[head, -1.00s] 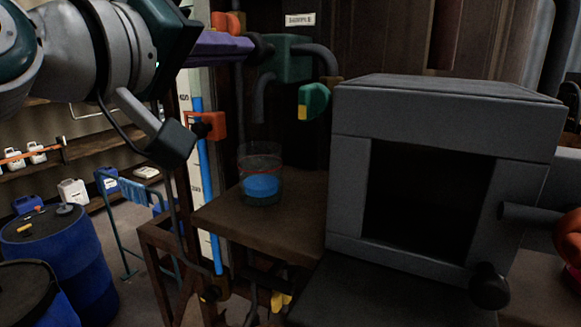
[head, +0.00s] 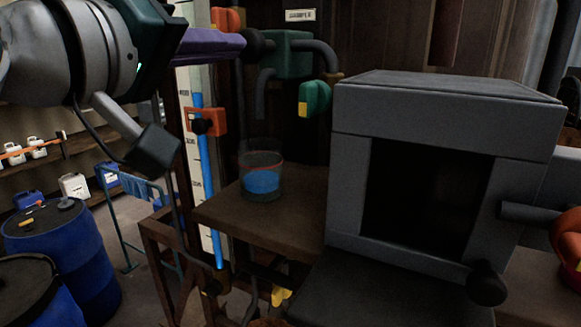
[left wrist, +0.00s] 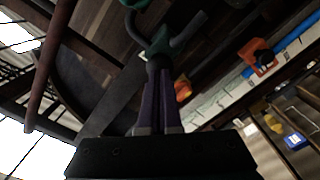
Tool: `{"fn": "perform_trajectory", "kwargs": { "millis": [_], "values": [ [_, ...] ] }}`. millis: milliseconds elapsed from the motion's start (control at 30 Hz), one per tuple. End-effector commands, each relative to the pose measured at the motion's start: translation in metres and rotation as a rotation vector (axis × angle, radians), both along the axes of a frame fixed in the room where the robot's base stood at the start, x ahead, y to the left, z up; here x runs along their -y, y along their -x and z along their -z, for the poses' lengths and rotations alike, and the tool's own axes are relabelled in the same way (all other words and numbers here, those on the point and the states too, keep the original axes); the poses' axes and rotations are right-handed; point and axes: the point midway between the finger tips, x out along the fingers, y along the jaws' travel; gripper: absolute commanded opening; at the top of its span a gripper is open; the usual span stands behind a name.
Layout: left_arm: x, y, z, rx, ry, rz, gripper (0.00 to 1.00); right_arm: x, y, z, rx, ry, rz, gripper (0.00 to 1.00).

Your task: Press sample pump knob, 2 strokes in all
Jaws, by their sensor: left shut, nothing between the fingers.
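The sample pump (head: 289,56) is a green block with grey pipes under a label reading SAMPLE (head: 300,15). Its round black knob (head: 257,43) points left. My left gripper (head: 244,44) has purple fingers, shut and empty, with the tips at the knob's face; I cannot tell whether they touch it. In the left wrist view the fingers (left wrist: 158,82) point at the knob (left wrist: 158,63), with the green pump (left wrist: 160,44) behind. A clear beaker (head: 262,160) with a red line holds blue liquid (head: 262,182) below the pump's spout (head: 264,92). My right gripper is out of view.
A grey box (head: 445,105) with a dark opening fills the right. The beaker stands on a brown shelf (head: 245,222). A blue-filled gauge with an orange clamp (head: 209,121) stands left of it. Blue drums (head: 65,245) stand at lower left.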

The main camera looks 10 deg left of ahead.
Motion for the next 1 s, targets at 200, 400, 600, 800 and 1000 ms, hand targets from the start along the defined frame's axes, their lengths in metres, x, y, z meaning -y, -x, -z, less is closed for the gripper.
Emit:
{"fn": "perform_trajectory", "kwargs": {
  "millis": [200, 400, 600, 800, 1000],
  "values": [
    [0.003, -0.008, 0.000, 0.001, 0.000, 0.001, 0.00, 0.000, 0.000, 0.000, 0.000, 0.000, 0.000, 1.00],
    [0.006, -0.016, 0.000, 0.001, 0.000, 0.001, 0.00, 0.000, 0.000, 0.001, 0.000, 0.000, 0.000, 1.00],
    [0.009, -0.023, 0.000, 0.000, 0.001, 0.001, 0.00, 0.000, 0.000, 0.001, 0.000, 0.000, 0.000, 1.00],
    [0.011, -0.031, 0.000, 0.000, 0.001, 0.001, 0.00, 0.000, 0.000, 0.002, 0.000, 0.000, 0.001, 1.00],
    [0.012, -0.033, 0.000, 0.001, 0.001, 0.000, 0.00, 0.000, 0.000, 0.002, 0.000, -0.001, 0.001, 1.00]
  ]
}}
